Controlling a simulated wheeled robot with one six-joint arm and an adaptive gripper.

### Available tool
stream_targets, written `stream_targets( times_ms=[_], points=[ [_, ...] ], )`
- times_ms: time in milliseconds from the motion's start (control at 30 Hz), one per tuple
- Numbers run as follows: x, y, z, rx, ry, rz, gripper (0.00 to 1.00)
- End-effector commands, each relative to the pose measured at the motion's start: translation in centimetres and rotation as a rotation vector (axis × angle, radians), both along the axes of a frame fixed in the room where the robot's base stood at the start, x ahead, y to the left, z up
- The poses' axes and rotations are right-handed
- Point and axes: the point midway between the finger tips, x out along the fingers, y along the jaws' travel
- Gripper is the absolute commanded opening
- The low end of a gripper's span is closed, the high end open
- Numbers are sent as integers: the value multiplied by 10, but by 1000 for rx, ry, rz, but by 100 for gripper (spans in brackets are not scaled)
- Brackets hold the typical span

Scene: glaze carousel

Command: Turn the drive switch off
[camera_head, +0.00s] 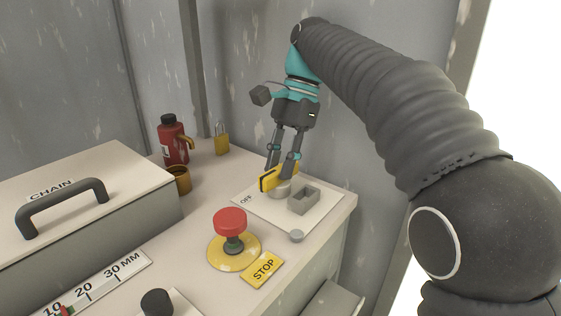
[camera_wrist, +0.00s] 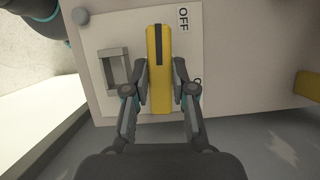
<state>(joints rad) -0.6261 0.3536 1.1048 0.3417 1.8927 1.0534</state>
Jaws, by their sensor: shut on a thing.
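The drive switch has a yellow handle (camera_head: 269,180) with a black stripe, on a round grey base on a pale plate (camera_head: 323,208). My gripper (camera_head: 281,172) reaches down from above and is shut on the handle. In the wrist view, the fingers (camera_wrist: 160,85) lie on both sides of the yellow handle (camera_wrist: 159,97). Its striped end points to the picture's top, with the OFF label (camera_wrist: 183,19) just right of that end. Another label by the right finger is mostly hidden. The OFF label (camera_head: 246,200) also shows in the head view.
A grey open-topped bracket (camera_head: 303,200) and a small grey knob (camera_head: 296,236) are beside the switch. A red stop button (camera_head: 230,222) stands in front. A red bottle (camera_head: 173,140), a padlock (camera_head: 222,142) and the chain cover (camera_head: 105,158) are to the left.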

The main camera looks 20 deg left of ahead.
Motion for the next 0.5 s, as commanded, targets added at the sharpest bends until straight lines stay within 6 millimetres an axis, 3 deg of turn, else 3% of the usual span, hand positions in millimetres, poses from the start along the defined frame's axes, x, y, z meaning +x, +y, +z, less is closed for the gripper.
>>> stream_targets(
  times_ms=[500],
  points=[
    [0, 1, 0, 1, -2, 88, 0]
  ],
)
